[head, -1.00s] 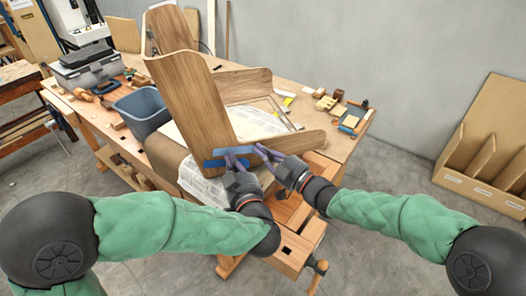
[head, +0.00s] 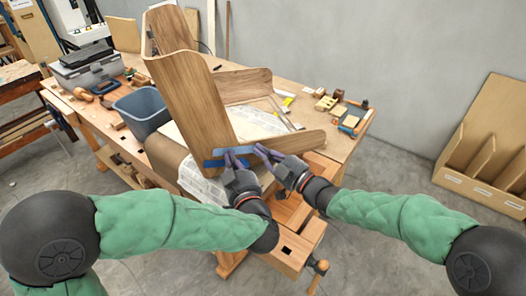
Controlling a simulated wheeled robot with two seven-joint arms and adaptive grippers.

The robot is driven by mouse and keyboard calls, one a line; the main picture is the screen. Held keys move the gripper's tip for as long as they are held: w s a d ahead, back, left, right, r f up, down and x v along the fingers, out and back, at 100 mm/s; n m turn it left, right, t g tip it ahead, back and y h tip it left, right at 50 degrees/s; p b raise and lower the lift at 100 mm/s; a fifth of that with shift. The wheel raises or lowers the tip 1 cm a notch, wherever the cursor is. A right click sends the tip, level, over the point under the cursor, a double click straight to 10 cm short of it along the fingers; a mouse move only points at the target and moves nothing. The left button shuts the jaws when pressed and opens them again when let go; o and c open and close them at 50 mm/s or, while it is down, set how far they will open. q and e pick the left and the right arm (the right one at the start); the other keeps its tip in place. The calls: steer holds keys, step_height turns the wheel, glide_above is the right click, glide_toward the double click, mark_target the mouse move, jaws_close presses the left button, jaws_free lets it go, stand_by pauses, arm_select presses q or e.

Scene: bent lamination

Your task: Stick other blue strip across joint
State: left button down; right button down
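The bent wooden lamination (head: 190,95) stands on the workbench, a tall curved panel meeting lower wooden pieces at its foot. A light blue strip (head: 221,152) lies across the foot of the tall panel, its right end at my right gripper (head: 259,151). A darker blue strip (head: 212,163) shows just below it, partly hidden by my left gripper (head: 232,156). Both grippers have their purple fingers close to the strips at the joint. The fingers are too small and overlapped to tell whether either grips a strip.
A blue-grey bin (head: 143,110) and a grey toolbox (head: 88,68) are at the left of the workbench (head: 335,146). Newspaper (head: 255,122) lies under the wood. Small blocks and tools (head: 345,115) are at the right. A wooden rack (head: 490,150) stands against the wall.

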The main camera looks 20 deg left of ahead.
arm_select(q)
steer(key=shift+w+a, duration=0.25)
steer(key=shift+w, duration=0.15)
stand_by(1.4)
steer(key=shift+s, duration=0.1)
steer(key=v, duration=0.7)
steer(key=shift+s+d, duration=0.25)
steer(key=shift+d, duration=0.05)
stand_by(0.4)
arm_select(e)
steer(key=c, duration=1.4)
jaws_free()
steer(key=shift+s, duration=0.1)
steer(key=shift+o, duration=0.2)
arm_select(q)
steer(key=shift+f+b, duration=0.45)
steer(key=shift+b, duration=0.05)
arm_select(e)
steer(key=s+d, duration=0.4)
steer(key=s, duration=0.1)
steer(key=shift+s, duration=0.25)
